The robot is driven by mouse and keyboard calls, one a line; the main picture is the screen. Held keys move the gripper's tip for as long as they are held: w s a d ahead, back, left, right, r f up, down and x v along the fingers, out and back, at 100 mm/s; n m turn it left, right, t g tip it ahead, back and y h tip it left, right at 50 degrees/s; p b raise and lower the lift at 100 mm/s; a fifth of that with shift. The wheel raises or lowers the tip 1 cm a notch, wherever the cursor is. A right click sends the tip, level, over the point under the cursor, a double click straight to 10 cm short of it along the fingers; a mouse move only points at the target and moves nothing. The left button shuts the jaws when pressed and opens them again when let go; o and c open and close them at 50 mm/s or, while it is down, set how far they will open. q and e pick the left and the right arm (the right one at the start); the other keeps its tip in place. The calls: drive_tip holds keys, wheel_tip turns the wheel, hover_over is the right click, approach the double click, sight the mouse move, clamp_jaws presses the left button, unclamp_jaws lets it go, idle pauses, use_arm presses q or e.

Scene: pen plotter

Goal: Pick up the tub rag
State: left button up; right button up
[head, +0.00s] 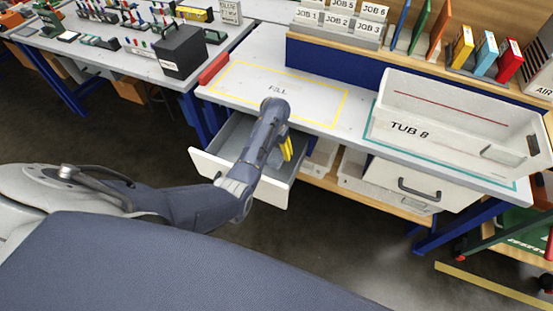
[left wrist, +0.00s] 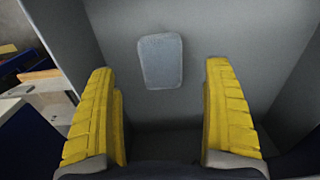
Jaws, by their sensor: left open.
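A flat grey-blue pad with rounded corners, which looks like the tub rag (left wrist: 160,61), lies on the grey floor of the open drawer in the left wrist view. My left gripper (left wrist: 163,115) is open and empty, its yellow fingers spread wide. In that view the rag appears beyond the fingertips, roughly centred between them, and apart from them. In the head view my left gripper (head: 286,148) reaches down over the open drawer (head: 198,163) under the bench. My right gripper is not in view.
The drawer's walls stand close around my left gripper. On the bench above are a yellow-outlined FILL area (head: 240,93), which is clear, and a white tub marked TUB 8 (head: 425,112). A closed drawer (head: 385,178) with a dark handle is to the right.

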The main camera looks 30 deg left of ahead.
sight(275, 159)
use_arm(q)
drive_tip(key=shift+s+a+f, duration=0.1)
drive_tip(key=shift+f, duration=3.4)
drive_tip(key=c, duration=1.1)
